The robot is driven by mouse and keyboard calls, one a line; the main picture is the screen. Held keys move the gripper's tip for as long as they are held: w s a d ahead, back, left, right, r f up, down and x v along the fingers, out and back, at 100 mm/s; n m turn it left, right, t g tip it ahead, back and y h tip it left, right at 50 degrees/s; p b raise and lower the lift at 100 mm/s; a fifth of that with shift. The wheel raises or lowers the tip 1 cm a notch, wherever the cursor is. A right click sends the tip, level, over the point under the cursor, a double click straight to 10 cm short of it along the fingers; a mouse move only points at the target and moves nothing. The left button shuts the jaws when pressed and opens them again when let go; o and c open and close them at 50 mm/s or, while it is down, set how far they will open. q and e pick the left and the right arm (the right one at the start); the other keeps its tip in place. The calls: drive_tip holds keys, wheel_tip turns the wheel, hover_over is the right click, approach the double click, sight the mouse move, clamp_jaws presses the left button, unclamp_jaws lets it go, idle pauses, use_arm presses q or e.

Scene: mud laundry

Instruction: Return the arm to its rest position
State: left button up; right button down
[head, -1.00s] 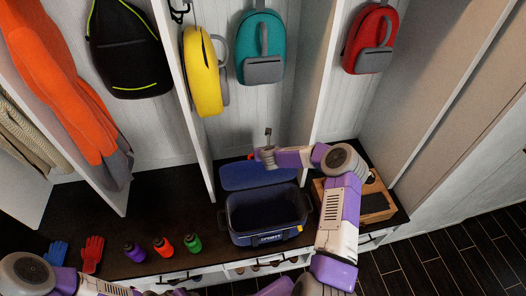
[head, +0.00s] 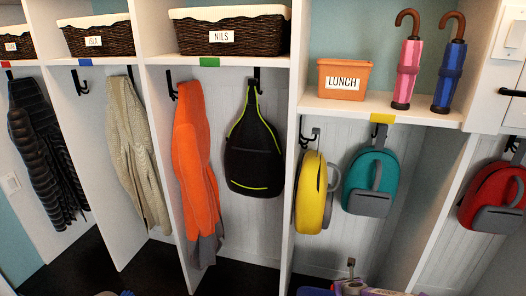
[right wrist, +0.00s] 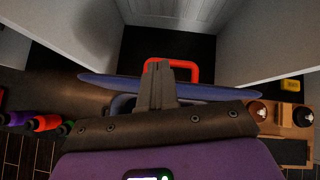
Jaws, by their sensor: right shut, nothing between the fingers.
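My right gripper shows at the bottom edge of the head view (head: 350,264), pointing up in front of the cubby wall. In the right wrist view its fingers (right wrist: 157,77) are together with nothing between them. Beyond and below them is the blue cooler's open lid (right wrist: 215,92), with a red handle-like bar (right wrist: 190,68) at its far side. The gripper appears apart from both, though the wrist hides much of the cooler.
Yellow (head: 311,190), teal (head: 371,182) and red (head: 492,200) backpacks hang above and around the right arm. A cubby divider (head: 292,150) stands left of it.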

drive_tip(key=s+a+f+n+g+y+b, duration=0.2)
drive_tip(key=s+a+f+n+b, duration=0.1)
drive_tip(key=s+a+f+n, duration=0.45)
drive_tip(key=s+a+f+n+g+y+b, duration=0.15)
drive_tip(key=s+a+f+n+b, duration=0.3)
drive_tip(key=a+f+n, duration=0.45)
drive_tip(key=s+a+f+n+g+y+b, duration=0.1)
drive_tip(key=s+a+f+n+g+b, duration=0.1)
drive_tip(key=s+n, duration=0.6)
drive_tip(key=s+a+f+n+g+y+b, duration=0.2)
drive_tip(key=s+a+f+n, duration=0.3)
drive_tip(key=s+n, duration=0.4)
drive_tip(key=s+a+g+b, duration=0.1)
drive_tip(key=s, duration=0.5)
drive_tip(key=shift+a+f, duration=0.15)
drive_tip(key=shift+a, duration=0.05)
